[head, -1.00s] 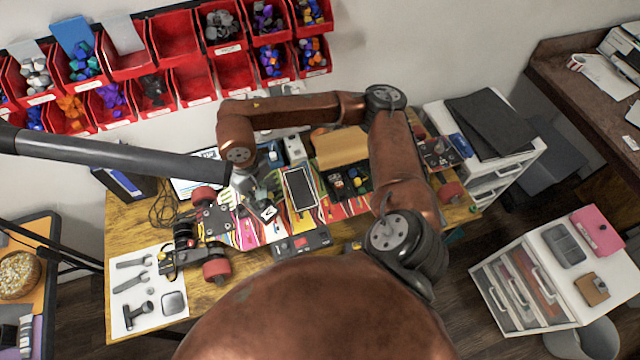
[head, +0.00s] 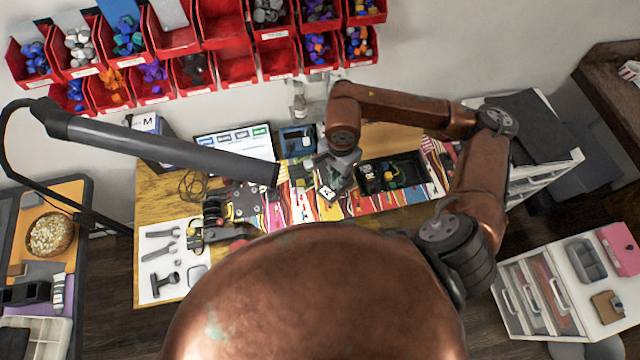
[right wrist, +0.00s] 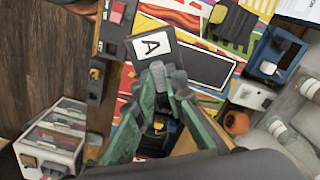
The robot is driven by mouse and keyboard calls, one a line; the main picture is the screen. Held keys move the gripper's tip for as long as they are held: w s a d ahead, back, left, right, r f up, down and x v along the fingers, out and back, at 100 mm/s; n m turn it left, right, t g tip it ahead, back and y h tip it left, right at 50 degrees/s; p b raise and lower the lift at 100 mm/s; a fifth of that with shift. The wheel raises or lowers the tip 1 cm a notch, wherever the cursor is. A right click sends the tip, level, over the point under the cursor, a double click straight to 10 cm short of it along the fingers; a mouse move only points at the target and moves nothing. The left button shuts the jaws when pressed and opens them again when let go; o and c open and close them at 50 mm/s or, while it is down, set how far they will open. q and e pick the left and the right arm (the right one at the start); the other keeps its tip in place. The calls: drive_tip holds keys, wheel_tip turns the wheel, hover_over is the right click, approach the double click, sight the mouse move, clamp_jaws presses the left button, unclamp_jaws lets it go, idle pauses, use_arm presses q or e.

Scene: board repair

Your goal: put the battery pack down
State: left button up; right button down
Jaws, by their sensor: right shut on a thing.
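My right gripper (head: 340,175) is over the middle of the colourful long board (head: 410,195). Its green fingers also show in the right wrist view (right wrist: 160,85), closed together at the tips. It is shut on the battery pack, of which mainly a white face marked "A" (right wrist: 152,44) shows just beyond the fingertips. That face also shows in the head view (head: 327,192). I cannot tell whether the pack touches the board. My left gripper is not in view.
A black open bay (head: 388,178) with coloured parts is right of the gripper. A dark lamp-like arm (head: 170,145) reaches over the board from the left. A blue box (head: 298,141) stands behind. A white tool mat (head: 165,262) lies at left, and red bins (head: 237,68) hang behind.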

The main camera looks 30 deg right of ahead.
use_arm(q)
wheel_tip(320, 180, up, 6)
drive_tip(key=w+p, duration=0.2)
drive_tip(key=p, duration=0.3)
use_arm(e)
drive_tip(key=s+d+r+m, duration=0.15)
drive_tip(key=s+m, duration=0.45)
drive_tip(key=m, duration=0.6)
drive_tip(key=s+d+r+m, duration=0.15)
drive_tip(key=s+m, duration=0.45)
drive_tip(key=m, duration=0.6)
drive_tip(key=shift+m, duration=0.3)
drive_tip(key=w+f+b, duration=0.1)
drive_tip(key=w+f, duration=0.2)
drive_tip(key=w, duration=0.1)
drive_tip(key=w+a+f+b, duration=0.1)
drive_tip(key=w+f+b, duration=0.1)
drive_tip(key=w+f, duration=0.1)
drive_tip(key=w+f+b, duration=0.2)
drive_tip(key=w, duration=0.3)
drive_tip(key=shift+w+a+f, duration=0.4)
drive_tip(key=shift+w+f, duration=0.25)
drive_tip(key=shift+f, duration=0.1)
drive_tip(key=f, duration=0.3)
drive_tip(key=shift+w+a+f, duration=0.1)
drive_tip(key=shift+w+f, duration=0.2)
drive_tip(key=shift+f, duration=0.05)
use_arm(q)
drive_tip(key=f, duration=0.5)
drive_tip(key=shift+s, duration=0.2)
